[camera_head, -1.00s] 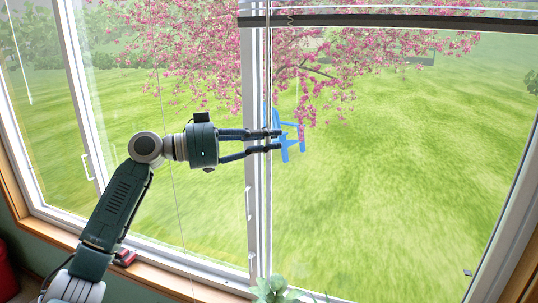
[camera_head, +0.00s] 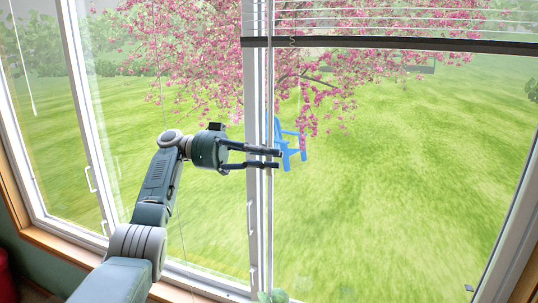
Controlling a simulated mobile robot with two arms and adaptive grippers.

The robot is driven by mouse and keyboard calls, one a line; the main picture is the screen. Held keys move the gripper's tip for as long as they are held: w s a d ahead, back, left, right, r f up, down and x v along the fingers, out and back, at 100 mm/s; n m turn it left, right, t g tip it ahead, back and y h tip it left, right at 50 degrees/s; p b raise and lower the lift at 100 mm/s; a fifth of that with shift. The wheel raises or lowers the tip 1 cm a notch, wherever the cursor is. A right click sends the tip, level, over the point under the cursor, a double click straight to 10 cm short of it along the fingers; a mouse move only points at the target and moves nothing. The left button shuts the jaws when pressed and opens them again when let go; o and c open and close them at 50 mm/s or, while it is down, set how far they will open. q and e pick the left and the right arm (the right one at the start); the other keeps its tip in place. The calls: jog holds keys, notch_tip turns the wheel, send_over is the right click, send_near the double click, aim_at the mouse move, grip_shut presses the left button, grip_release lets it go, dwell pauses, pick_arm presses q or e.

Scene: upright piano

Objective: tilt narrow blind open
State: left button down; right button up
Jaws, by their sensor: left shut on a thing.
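The narrow blind's tilt wand (camera_head: 270,215) is a thin clear rod hanging vertically in front of the window's middle post. My left gripper (camera_head: 277,159) comes in from the left and is shut on the wand, with its fingertips around it. A blind (camera_head: 390,43) with a dark bottom rail is raised at the top of the right-hand window; a few pale slats show above the rail. I cannot tell from this view which blind the wand belongs to. My right gripper is not in view.
The white middle window post (camera_head: 252,225) stands right behind the wand. A wooden sill (camera_head: 70,243) runs along the lower left. A green plant (camera_head: 272,296) shows at the bottom edge. A blue chair (camera_head: 291,150) is outside on the grass.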

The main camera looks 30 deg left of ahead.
aim_at(270, 120)
pick_arm(q)
jog(key=shift+f+m+g, duration=0.2)
jog(key=shift+m+g, duration=0.1)
jog(key=shift+g, duration=0.3)
dwell(0.3)
jog(key=c, duration=1.6)
grip_release()
jog(key=shift+r, duration=0.2)
jog(key=r, duration=0.8)
jog(key=shift+d+r, duration=0.2)
jog(key=shift+r, duration=0.2)
jog(key=shift+a+r, duration=0.15)
jog(key=shift+r, duration=0.3)
